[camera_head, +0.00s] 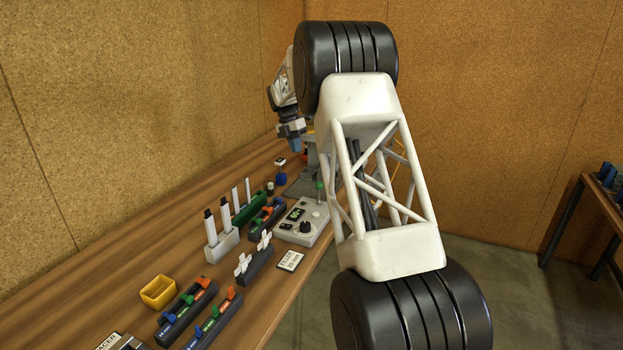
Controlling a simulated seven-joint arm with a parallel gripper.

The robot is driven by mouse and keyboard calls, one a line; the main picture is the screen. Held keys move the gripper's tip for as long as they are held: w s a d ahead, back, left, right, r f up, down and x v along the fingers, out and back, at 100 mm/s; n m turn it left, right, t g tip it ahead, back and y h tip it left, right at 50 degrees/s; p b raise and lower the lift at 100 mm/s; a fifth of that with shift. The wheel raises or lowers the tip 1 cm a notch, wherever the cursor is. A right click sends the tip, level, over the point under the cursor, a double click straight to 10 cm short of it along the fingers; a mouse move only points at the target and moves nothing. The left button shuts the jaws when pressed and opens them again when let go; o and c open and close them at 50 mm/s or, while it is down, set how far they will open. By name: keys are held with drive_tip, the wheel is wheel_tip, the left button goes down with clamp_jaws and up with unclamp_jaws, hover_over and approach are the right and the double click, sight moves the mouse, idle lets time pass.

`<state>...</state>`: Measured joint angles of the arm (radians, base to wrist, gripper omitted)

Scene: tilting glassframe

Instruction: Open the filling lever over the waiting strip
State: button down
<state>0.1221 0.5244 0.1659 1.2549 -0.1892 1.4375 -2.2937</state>
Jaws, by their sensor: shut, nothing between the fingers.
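My gripper (292,140) hangs fingers-down over the far end of the bench, small in view and shut with nothing in it. It is above and to the left of a grey stand (303,186), which is partly hidden behind my arm. I cannot tell whether this is the filling lever. No strip can be made out; the area around the stand is partly covered by my arm.
A blue ball (281,178) stands near the grey stand. Nearer are a holder with dark-topped sticks (222,242), a rack with white crosses (254,265), a yellow bin (158,291) and racks of coloured clips (187,312). The bench's left back strip is clear.

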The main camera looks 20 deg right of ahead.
drive_tip(key=shift+f, duration=0.15)
approach(319, 192)
drive_tip(key=w+a+f, duration=0.2)
drive_tip(key=w+f, duration=0.2)
drive_tip(key=f, duration=0.1)
drive_tip(key=shift+s+d, duration=0.5)
drive_tip(key=shift+s, duration=0.3)
drive_tip(key=shift+s+d, duration=0.45)
drive_tip(key=shift+s, duration=0.3)
